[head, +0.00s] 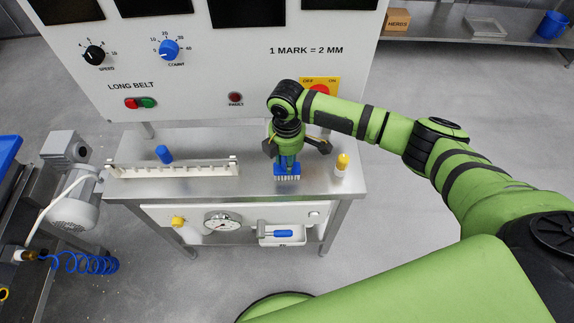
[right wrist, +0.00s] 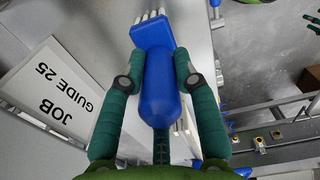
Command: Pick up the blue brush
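The blue brush (head: 287,169) is upright at the right part of the steel worktop, its white bristles pointing down. In the right wrist view the brush (right wrist: 160,85) has a rounded blue handle running between the fingers to a wider head with white bristles. My right gripper (head: 287,158) comes down over it from above. In the right wrist view the two green fingertips (right wrist: 160,58) lie against opposite sides of the handle, closed on it. Whether the bristles touch the worktop is hard to tell. My left gripper is out of view.
A white slotted rack (head: 175,171) and a blue cylinder (head: 164,154) are left of the brush. A yellow-capped bottle (head: 342,164) stands close on the right. The machine panel (head: 215,50) rises behind.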

